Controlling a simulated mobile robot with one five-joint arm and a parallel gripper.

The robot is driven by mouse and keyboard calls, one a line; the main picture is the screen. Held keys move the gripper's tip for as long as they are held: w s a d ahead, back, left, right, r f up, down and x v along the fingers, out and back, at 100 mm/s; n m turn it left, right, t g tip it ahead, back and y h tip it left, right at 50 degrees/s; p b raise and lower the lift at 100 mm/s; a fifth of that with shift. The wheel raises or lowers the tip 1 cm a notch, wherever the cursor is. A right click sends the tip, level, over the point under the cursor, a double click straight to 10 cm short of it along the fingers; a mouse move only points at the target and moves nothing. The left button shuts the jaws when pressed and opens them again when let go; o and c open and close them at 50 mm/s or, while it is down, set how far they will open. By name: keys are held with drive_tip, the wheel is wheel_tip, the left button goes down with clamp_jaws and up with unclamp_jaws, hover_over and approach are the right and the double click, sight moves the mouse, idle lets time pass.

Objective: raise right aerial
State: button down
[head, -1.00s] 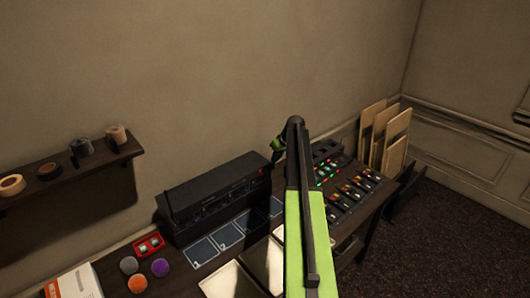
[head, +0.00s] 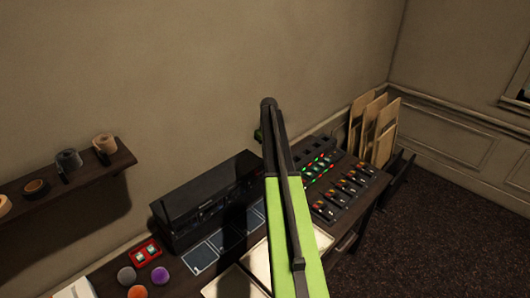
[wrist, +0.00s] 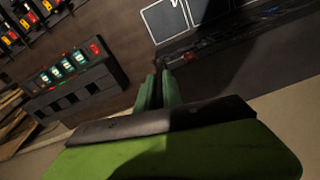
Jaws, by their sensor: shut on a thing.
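The black box-shaped unit (head: 205,192) stands at the back of the desk against the wall; part of it shows at the top right of the wrist view (wrist: 215,45). My gripper (wrist: 158,88) is shut, its green fingers close together beside the unit's right end. Only a bit of the gripper (head: 258,134) shows behind my arm in the head view. The right aerial is too thin and dark to make out; what is held between the fingers is mostly hidden. My arm covers the unit's right end in the head view.
The mixing desk with faders (head: 340,190) and lit buttons lies right of my arm. Upright boards (head: 372,130) stand beyond it. A shelf with tape rolls (head: 68,184) is on the wall at left. Coloured knobs (head: 161,275) and a red box (head: 146,253) lie at front left.

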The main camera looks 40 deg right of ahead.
drive_tip(key=shift+w+d, duration=0.1)
drive_tip(key=shift+w, duration=0.1)
idle(0.3)
drive_tip(key=c, duration=1.5)
unclamp_jaws()
wheel_tip(320, 180, up, 12)
drive_tip(key=p, duration=1.2)
drive_tip(key=shift+s+r, duration=0.1)
drive_tip(key=shift+s, duration=0.05)
